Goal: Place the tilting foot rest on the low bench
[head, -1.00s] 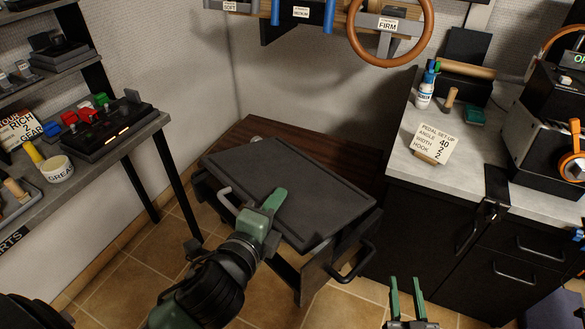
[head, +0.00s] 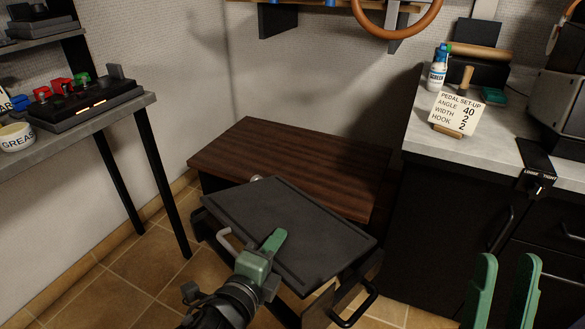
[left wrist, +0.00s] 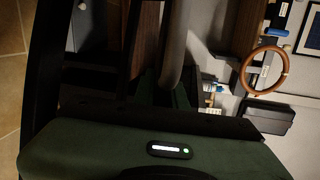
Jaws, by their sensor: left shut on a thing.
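The tilting foot rest (head: 290,232) has a flat black rimmed plate, a dark frame, a pale grey bar at its left and a black handle at its right. The low bench (head: 290,165) has a bare brown wooden top against the back wall. The foot rest overlaps the bench's front edge in the head view; I cannot tell whether they touch. My left gripper (head: 273,242) is shut on the foot rest at its near side, hiding part of that edge. A grey bar (left wrist: 173,45) shows close in the left wrist view. My right gripper (head: 503,290) is open and empty, at lower right.
A black cabinet with a grey counter (head: 430,140) stands close right of the bench, carrying a pedal set-up card (head: 458,110) and a bottle (head: 437,72). A grey table (head: 75,140) with a dark control box (head: 85,100) stands at left. Tiled floor (head: 130,260) shows between.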

